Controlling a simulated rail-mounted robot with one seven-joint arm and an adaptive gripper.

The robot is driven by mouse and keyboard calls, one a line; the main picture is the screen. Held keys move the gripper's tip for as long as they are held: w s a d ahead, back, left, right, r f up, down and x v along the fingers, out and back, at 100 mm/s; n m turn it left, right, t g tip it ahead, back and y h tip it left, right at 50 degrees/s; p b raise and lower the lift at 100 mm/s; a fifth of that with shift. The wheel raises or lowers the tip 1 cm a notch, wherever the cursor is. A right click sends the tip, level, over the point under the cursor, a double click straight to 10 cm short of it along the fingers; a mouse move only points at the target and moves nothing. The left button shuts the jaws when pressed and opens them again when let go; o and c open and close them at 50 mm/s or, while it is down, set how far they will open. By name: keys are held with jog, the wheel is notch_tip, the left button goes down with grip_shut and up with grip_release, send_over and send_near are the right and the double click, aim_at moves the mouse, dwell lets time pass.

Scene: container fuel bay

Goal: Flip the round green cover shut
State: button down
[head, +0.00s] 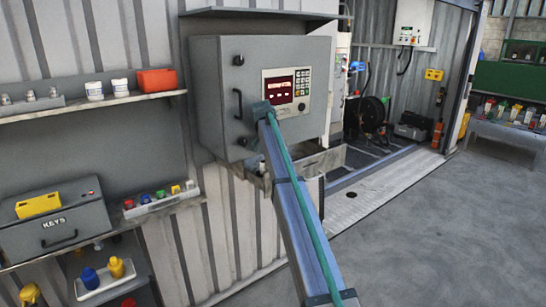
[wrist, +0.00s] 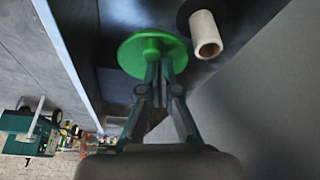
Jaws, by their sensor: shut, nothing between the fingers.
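The round green cover (wrist: 143,54) shows in the wrist view as a flat disc with a raised knob in the middle. Beside it on the right is a pale, hollow cylindrical neck (wrist: 207,38) with a dark round collar behind it. My gripper (wrist: 159,68) is shut and empty, and its fingertips overlap the lower part of the cover in the picture. I cannot tell whether they touch it. The cover is apart from the neck's open end. In the head view I cannot make out the cover, the neck or my fingers.
A grey cabinet (head: 215,100) with a keypad and screen hangs on the corrugated wall, with a tray (head: 318,160) under it. Shelves (head: 90,106) with small items stand left. Open floor (head: 420,230) lies right.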

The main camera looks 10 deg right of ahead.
jog(key=shift+d, duration=0.1)
dwell(0.3)
jog(key=shift+s+d, duration=0.1)
jog(key=shift+d, duration=0.65)
jog(key=shift+w+d+r, duration=0.1)
jog(key=shift+w+d, duration=0.1)
jog(key=shift+d, duration=0.3)
jog(key=d, duration=0.1)
jog(key=w+d, duration=0.1)
jog(key=shift+d+p, duration=0.35)
jog(key=w+a+b+v, duration=0.1)
jog(key=b+v, duration=0.2)
jog(key=v, duration=0.6)
jog(key=shift+r, duration=0.45)
